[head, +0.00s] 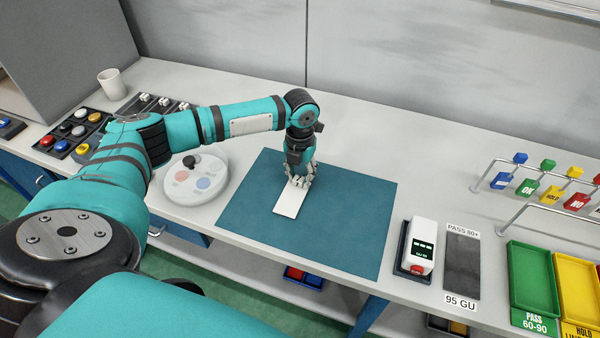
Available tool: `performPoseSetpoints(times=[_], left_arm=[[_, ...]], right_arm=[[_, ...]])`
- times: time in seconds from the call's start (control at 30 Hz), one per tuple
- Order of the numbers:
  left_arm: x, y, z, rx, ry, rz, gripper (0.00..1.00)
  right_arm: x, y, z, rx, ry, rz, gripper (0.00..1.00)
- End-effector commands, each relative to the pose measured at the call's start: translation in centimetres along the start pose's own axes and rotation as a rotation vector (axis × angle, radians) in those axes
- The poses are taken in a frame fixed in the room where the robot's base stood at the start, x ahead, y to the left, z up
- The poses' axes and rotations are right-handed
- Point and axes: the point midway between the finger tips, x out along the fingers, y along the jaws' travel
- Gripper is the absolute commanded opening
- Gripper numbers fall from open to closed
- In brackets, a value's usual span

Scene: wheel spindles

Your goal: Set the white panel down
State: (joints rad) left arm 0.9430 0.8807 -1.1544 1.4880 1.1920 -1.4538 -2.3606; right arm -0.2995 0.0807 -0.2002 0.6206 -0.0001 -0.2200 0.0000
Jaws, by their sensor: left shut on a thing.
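The white panel (289,203) is a small flat white rectangle over the teal mat (352,232) in the middle of the bench. My left gripper (298,181) points down and is shut on the panel's far end. The fingers and the panel's far end overlap, so the exact grip is partly hidden. The panel looks close to the mat, but I cannot tell whether it touches it. My right gripper is not in view.
A round dial plate (196,180) stands left of the mat. A white meter (418,247) and a dark grey plate (461,262) lie to its right. Green (533,283) and yellow (577,288) trays stand at the right. Most of the mat is clear.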

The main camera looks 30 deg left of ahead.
Motion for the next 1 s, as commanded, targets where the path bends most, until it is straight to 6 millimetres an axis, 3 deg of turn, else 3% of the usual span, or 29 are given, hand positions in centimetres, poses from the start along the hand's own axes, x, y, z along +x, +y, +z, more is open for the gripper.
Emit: performPoseSetpoints(times=[0.17,0.2,0.37,0.73,1.0], left_arm=[[0.3,0.0,0.0,0.000,0.001,-0.001,0.00],[0.2,0.0,0.0,0.000,0.000,0.000,0.33],[0.2,0.0,0.0,0.000,0.000,0.000,0.52],[-0.6,-0.1,0.1,0.000,-0.004,-0.002,0.52],[-5.7,-0.1,0.1,0.000,-0.006,-0.003,0.52]], right_arm=[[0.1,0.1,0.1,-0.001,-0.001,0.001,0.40],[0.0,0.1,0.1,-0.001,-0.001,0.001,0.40],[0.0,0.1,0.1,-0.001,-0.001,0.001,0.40],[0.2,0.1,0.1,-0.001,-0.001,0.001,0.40],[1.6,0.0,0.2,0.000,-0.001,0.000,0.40]])
